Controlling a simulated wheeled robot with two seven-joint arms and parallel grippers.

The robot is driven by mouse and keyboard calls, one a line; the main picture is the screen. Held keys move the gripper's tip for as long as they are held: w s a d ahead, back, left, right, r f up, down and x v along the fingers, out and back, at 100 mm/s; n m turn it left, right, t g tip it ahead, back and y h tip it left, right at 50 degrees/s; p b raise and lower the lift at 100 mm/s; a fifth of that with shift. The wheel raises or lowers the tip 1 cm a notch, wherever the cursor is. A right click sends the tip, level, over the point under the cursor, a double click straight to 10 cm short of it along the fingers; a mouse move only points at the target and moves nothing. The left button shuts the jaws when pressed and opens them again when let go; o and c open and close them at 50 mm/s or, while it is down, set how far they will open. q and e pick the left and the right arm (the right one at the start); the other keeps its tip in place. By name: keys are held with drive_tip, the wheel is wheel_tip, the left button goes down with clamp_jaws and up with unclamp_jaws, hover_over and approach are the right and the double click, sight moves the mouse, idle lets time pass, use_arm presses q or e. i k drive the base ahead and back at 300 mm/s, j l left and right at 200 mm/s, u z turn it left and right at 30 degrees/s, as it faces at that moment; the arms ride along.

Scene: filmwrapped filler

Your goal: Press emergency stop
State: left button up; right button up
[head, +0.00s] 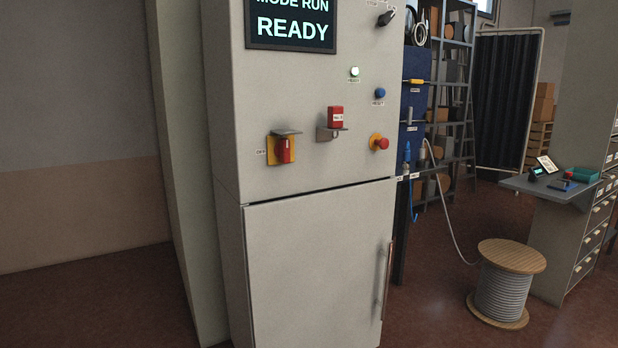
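The emergency stop is most likely the red mushroom button (381,143) on a yellow base, low on the right of the grey cabinet's (310,95) front panel. Whether it is pressed in cannot be told. The cabinet screen (291,29) reads "MODE RUN READY". A red rotary handle on a yellow plate (284,149), marked OFF beside it, sits to the left under a small ledge. A red block with a white label (336,117) sits on a small bracket between them. Neither gripper is in view.
A white button (354,72), a blue button (380,93) and a black selector (386,16) are higher on the panel. A cable spool (510,258) stands on the floor at right, near a small shelf (550,190). The floor at left is clear.

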sight(384, 144)
drive_tip(key=i+l, duration=0.3)
drive_tip(key=l, duration=0.15)
drive_tip(key=i+l, duration=0.35)
drive_tip(key=l, duration=0.15)
drive_tip(key=i+l, duration=0.3)
drive_tip(key=l, duration=0.15)
drive_tip(key=i+l, duration=0.35)
drive_tip(key=l, duration=0.1)
